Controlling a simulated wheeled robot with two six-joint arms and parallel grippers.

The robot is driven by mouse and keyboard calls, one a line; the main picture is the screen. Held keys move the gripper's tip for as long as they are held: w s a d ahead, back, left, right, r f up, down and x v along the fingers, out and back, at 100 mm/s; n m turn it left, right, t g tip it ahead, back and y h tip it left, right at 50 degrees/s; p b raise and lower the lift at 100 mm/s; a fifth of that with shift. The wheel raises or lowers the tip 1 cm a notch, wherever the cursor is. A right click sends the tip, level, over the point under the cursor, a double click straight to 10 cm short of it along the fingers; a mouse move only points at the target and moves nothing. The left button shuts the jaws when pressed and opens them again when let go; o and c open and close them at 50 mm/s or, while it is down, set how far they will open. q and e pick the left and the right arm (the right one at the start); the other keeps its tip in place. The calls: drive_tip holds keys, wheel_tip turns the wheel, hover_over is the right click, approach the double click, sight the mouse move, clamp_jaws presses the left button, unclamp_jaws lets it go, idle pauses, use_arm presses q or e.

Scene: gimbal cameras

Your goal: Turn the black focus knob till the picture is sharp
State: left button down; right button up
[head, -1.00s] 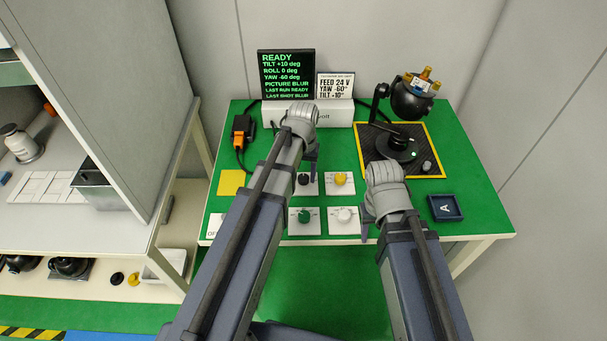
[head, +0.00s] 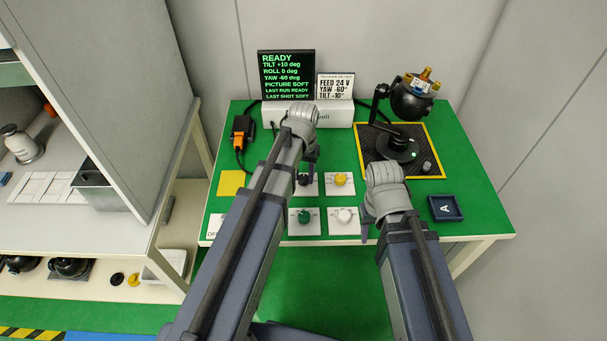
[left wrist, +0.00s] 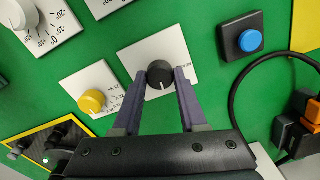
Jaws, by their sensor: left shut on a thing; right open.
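The black focus knob (left wrist: 160,75) sits on a white plate (left wrist: 176,48) on the green table. My left gripper (left wrist: 161,78) is shut on the knob, one finger on each side, as the left wrist view shows. In the head view the knob (head: 303,180) is partly hidden by my left gripper (head: 308,174). The screen (head: 286,75) reads "READY", "PICTURE SOFT" and "LAST SHOT SOFT". The camera on its gimbal (head: 410,98) stands on the dark pad at the back right. My right gripper (head: 367,225) is open and empty, near the white knob.
A yellow knob (head: 340,179), a green knob (head: 304,215) and a white knob (head: 345,215) sit on plates around the black one. A blue button (left wrist: 250,40) is near my left gripper. A dark tray marked A (head: 445,208) lies at the right.

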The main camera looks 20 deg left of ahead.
sight(304, 177)
use_arm(q)
drive_tip(key=shift+m, duration=2.2)
drive_tip(key=shift+c, duration=2.2)
unclamp_jaws()
drive_tip(key=shift+r, duration=0.15)
wheel_tip(304, 177, up, 8)
drive_tip(key=p, duration=0.8)
drive_tip(key=shift+f, duration=0.2)
